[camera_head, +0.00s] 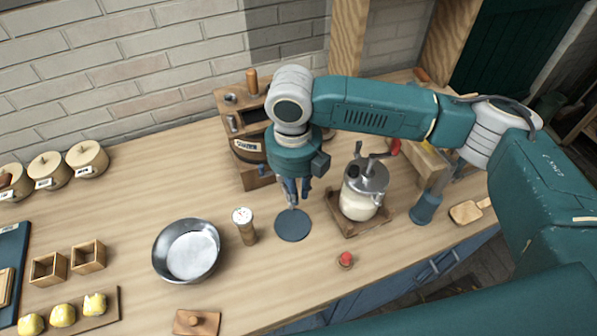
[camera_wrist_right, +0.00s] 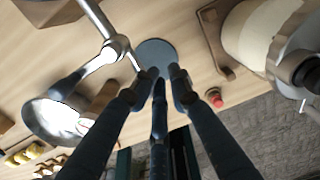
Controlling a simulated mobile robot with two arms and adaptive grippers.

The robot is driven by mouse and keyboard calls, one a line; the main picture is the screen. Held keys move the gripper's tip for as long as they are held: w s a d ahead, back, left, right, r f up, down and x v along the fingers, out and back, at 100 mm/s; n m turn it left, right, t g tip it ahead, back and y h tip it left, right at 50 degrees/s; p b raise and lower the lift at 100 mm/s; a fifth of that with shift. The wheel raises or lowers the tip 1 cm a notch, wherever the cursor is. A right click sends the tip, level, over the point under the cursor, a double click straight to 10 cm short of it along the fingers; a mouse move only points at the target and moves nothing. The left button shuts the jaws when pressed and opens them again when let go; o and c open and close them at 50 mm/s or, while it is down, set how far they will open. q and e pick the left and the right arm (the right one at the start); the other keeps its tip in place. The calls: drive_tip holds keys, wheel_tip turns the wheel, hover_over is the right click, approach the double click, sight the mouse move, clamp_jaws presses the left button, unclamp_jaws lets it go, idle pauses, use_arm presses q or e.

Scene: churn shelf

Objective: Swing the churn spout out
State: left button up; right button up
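The churn (camera_head: 362,192) is a pale jar with a metal lid and a red-handled crank, upright in a square wooden tray (camera_head: 352,227). In the right wrist view it is at upper right (camera_wrist_right: 262,32), cut off by the edge. I cannot clearly make out its spout. A shiny jointed metal bar (camera_wrist_right: 110,45) crosses the upper left of that view; I cannot tell what it belongs to. My right gripper (camera_head: 293,196) points down over a dark round disc (camera_head: 292,225), left of the churn and apart from it. Its fingertips (camera_wrist_right: 166,75) have a gap with nothing seen between them. My left gripper is not in view.
A metal bowl (camera_head: 187,251) and a shaker (camera_head: 244,226) stand left of the disc. A red-topped knob (camera_head: 345,260) is near the counter's front edge. A wooden rack (camera_head: 238,112) stands behind my right gripper. A wooden scoop (camera_head: 467,212) lies at right.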

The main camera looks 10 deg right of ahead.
sight(287, 193)
drive_tip(key=shift+s+a+r+p, duration=0.1)
drive_tip(key=shift+a+r+p, duration=0.3)
drive_tip(key=shift+r+p, duration=0.15)
drive_tip(key=shift+a+r+p, duration=0.35)
drive_tip(key=shift+r+p, duration=0.1)
drive_tip(key=shift+r, duration=0.15)
drive_tip(key=shift+s+a+r+p, duration=0.15)
drive_tip(key=shift+a+r+p, duration=0.25)
drive_tip(key=shift+r+p, duration=0.25)
drive_tip(key=shift+d+r+p, duration=0.1)
drive_tip(key=shift+r+p, duration=0.5)
drive_tip(key=shift+p, duration=0.1)
drive_tip(key=shift+d+r+p, duration=0.35)
drive_tip(key=shift+r+p, duration=0.2)
drive_tip(key=shift+p, duration=0.1)
drive_tip(key=shift+r+p, duration=0.7)
drive_tip(key=shift+p, duration=0.05)
drive_tip(key=shift+f, duration=0.1)
